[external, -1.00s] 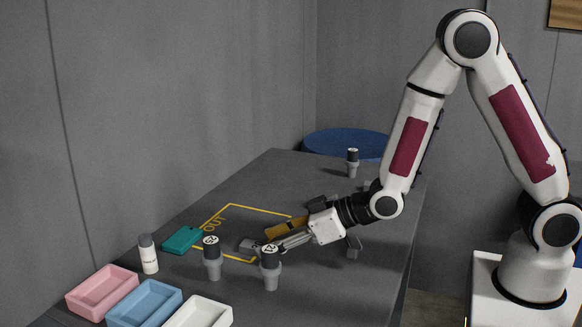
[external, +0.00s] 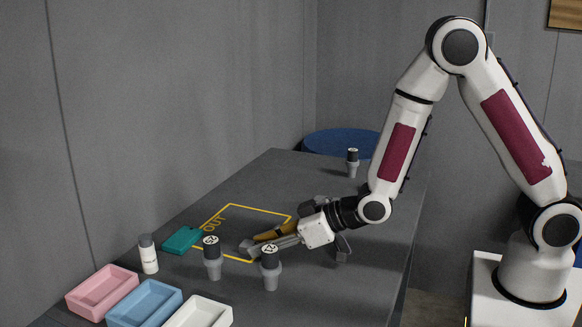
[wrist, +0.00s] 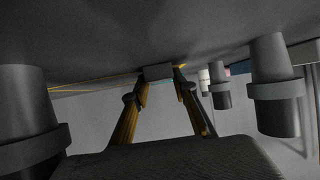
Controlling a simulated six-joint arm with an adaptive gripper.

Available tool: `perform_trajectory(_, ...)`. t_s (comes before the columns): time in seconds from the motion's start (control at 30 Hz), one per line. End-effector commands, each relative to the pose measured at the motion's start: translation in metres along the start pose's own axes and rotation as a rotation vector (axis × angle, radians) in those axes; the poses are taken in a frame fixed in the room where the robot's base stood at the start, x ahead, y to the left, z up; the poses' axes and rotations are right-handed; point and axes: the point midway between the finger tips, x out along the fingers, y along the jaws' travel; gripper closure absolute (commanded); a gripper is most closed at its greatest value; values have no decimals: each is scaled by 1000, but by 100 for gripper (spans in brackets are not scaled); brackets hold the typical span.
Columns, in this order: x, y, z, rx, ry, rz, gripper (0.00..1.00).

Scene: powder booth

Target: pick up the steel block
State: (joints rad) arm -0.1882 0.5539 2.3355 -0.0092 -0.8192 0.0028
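The steel block (wrist: 158,71) is a small grey block on the table. In the wrist view it lies at the far end of my fingers, between or just beyond the tips. My gripper (wrist: 161,80) has its two fingers spread apart, with the block's sides close to the tips; I see no clear grip. In the external view my gripper (external: 254,245) is low over the table, reaching left, and its fingers largely cover the block (external: 246,246).
Grey-and-black cylinders stand close by, one in front of my fingers (external: 270,268) and one to the left (external: 212,258).

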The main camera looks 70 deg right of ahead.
Motion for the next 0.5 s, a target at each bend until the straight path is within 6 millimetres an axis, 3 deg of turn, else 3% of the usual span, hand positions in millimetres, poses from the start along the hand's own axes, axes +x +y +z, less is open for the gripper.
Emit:
perform_trajectory(0.03,0,0,0,0,-1,0,91)
perform_trajectory(0.07,0,0,0,0,-1,0,99)
perform_trajectory(0.1,0,0,0,0,-1,0,100)
perform_trajectory(0.5,-1,0,-2,-1,1,-1,100)
